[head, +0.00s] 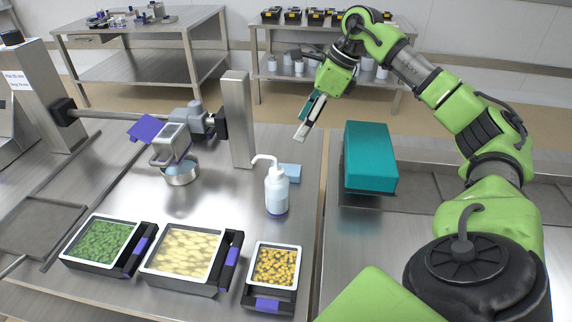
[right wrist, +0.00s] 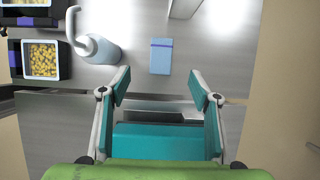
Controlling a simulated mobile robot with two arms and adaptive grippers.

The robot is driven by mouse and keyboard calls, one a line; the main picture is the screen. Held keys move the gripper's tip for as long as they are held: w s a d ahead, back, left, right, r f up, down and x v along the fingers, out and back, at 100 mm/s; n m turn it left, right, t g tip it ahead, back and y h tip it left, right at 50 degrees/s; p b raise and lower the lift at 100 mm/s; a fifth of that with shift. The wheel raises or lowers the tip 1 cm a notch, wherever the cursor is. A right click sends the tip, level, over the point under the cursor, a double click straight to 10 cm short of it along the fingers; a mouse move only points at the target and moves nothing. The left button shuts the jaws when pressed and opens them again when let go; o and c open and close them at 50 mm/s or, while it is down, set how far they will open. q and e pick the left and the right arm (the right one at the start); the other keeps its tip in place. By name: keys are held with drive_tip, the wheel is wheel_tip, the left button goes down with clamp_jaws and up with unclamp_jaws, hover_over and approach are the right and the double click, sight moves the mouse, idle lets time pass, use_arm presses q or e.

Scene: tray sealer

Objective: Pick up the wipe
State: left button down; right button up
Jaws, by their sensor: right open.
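The wipe is a small flat light-blue piece (head: 290,172) lying on the steel table, just behind and right of the white squeeze bottle (head: 276,192). The bottle partly hides it in the head view. In the right wrist view the wipe (right wrist: 161,58) lies in full sight, beyond the fingertips, with a darker blue band across it. My right gripper (head: 305,125) is open and empty, raised above the table behind the wipe, pointing down. Its two teal-padded fingers (right wrist: 160,88) stand wide apart. My left gripper is not in view.
A teal box (head: 370,157) stands on the right-hand table. A steel post (head: 237,118) rises left of the wipe. Three food trays (head: 183,254) line the front, and a small metal pot (head: 181,174) stands behind them. Clear steel surrounds the wipe's far side.

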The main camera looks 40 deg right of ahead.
wheel_tip(320, 180, down, 2)
drive_tip(key=f, duration=0.1)
drive_tip(key=b, duration=0.3)
hover_over(286, 169)
drive_tip(key=s+d, duration=0.1)
drive_tip(key=s, duration=0.1)
wheel_tip(286, 169, down, 8)
drive_tip(key=shift+r, duration=0.1)
drive_tip(key=x, duration=0.5)
drive_tip(key=shift+w+d, duration=0.1)
drive_tip(key=shift+d, duration=0.25)
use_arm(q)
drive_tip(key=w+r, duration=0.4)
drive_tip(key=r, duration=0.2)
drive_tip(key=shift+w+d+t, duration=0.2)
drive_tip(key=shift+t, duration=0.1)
use_arm(e)
drive_tip(key=c, duration=1.1)
